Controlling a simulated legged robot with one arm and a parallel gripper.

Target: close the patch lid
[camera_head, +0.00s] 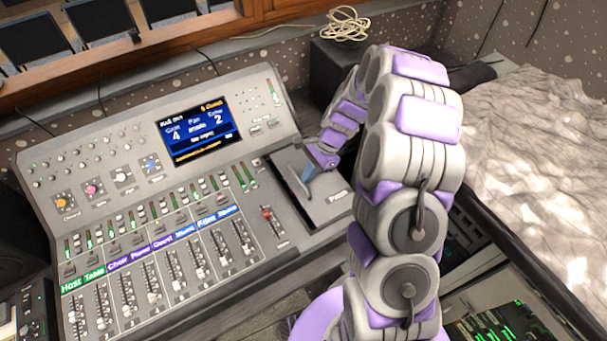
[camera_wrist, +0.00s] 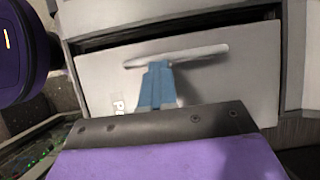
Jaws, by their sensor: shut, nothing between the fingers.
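The patch lid (camera_head: 325,207) is a grey panel at the right end of the mixing desk, with a partly hidden "Patch" label and a pale bar handle (camera_head: 296,185). In the wrist view the lid (camera_wrist: 225,90) fills the middle, and a dark gap runs along its upper edge. The handle (camera_wrist: 205,53) crosses it there. My gripper (camera_head: 308,174) is over the lid beside the handle, its blue fingertips together and empty. In the wrist view the fingertips (camera_wrist: 157,68) overlap the handle's lower side; I cannot tell whether they touch it.
The mixing desk (camera_head: 150,185) has a lit screen (camera_head: 199,131), knobs and several faders left of the lid. A black box (camera_head: 338,75) with coiled cable (camera_head: 345,24) stands behind. Rumpled pale cloth (camera_head: 535,160) lies at right.

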